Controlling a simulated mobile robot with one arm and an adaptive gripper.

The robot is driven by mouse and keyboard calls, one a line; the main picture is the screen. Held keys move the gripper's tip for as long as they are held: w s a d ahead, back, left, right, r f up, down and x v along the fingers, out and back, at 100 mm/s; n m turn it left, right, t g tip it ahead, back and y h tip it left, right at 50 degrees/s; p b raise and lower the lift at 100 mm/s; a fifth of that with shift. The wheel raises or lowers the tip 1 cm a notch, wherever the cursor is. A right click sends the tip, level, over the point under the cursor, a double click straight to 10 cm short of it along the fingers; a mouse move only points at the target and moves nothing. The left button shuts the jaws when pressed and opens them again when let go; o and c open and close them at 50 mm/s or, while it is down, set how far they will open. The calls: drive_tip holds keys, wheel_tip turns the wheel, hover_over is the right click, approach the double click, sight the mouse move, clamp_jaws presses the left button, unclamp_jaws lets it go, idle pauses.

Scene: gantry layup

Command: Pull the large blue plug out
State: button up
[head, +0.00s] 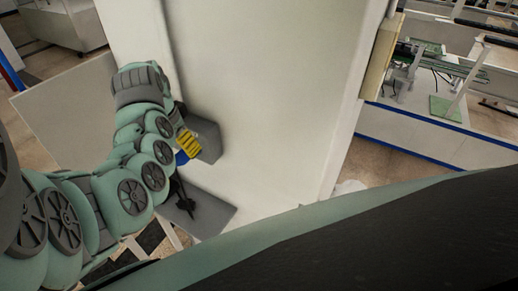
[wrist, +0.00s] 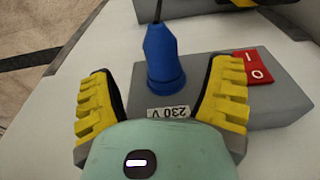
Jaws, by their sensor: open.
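The large blue plug (wrist: 163,58) stands in a grey box marked "230 V" in the wrist view, with a black cable leaving its far end. My gripper (wrist: 163,90) is open, with one yellow-padded finger on each side of the plug and visible gaps to it. In the head view my gripper (head: 187,143) is by the upper grey box, and a small part of the blue plug (head: 181,158) shows beside it. The rest of the plug is hidden there by my arm.
The grey socket box (wrist: 206,85) carries a red switch (wrist: 254,67) marked I and O. A lower grey box (head: 205,212) with a dark plug (head: 185,203) sits on the same white panel (head: 250,80). A conveyor bench (head: 440,65) stands at the right, well away.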

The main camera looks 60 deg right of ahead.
sight(182, 151)
drive_tip(key=shift+d+f+p, duration=0.15)
drive_tip(key=shift+f+p, duration=0.6)
drive_tip(key=shift+f, duration=0.1)
drive_tip(key=shift+w+d+f+p, duration=0.2)
drive_tip(key=shift+f+p, duration=0.15)
drive_tip(key=shift+f, duration=0.95)
drive_tip(key=shift+o, duration=0.2)
drive_tip(key=shift+f, duration=0.1)
drive_tip(key=shift+p, duration=0.3)
clamp_jaws()
